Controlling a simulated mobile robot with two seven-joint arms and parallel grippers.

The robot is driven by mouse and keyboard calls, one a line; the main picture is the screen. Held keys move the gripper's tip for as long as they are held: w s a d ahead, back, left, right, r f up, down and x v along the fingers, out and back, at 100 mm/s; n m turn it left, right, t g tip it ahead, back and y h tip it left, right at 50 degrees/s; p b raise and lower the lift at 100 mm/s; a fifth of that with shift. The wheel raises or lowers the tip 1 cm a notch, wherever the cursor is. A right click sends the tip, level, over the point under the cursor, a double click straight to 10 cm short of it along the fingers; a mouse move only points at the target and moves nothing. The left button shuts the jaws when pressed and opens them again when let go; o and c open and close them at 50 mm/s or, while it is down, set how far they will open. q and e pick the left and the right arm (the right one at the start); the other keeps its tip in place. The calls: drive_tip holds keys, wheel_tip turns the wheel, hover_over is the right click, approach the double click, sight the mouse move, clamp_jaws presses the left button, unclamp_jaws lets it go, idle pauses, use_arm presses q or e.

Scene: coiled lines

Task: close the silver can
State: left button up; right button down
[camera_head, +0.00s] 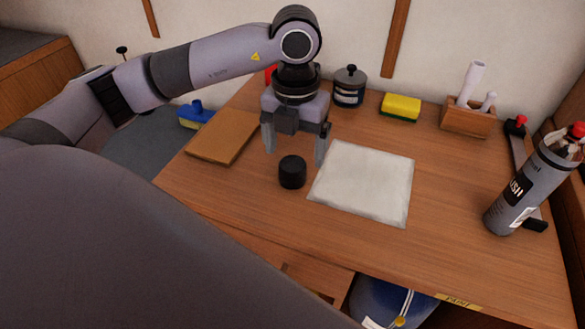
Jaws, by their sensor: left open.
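A black round cap (292,174) sits on the table left of the white cloth. My left gripper (295,156) points down over the black cap with its fingers apart on either side. The fingers look clear of the cap, and I cannot tell how high the tips are above the table. My right gripper is not in view.
A white cloth (364,184) lies mid-table, a brown board (222,137) to the left. A dark jar (349,88), yellow sponge (401,106) and wooden holder (468,119) line the back. A red-topped tool (517,140) lies behind the can. The front right is clear.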

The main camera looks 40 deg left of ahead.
use_arm(q)
drive_tip(key=f, duration=0.5)
drive_tip(key=shift+s+a, duration=0.1)
drive_tip(key=shift+a, duration=0.15)
drive_tip(key=c, duration=1)
drive_tip(key=shift+c, duration=0.7)
wheel_tip(320, 180, up, 11)
wheel_tip(320, 180, up, 9)
drive_tip(key=p, duration=0.2)
hover_over(292, 163)
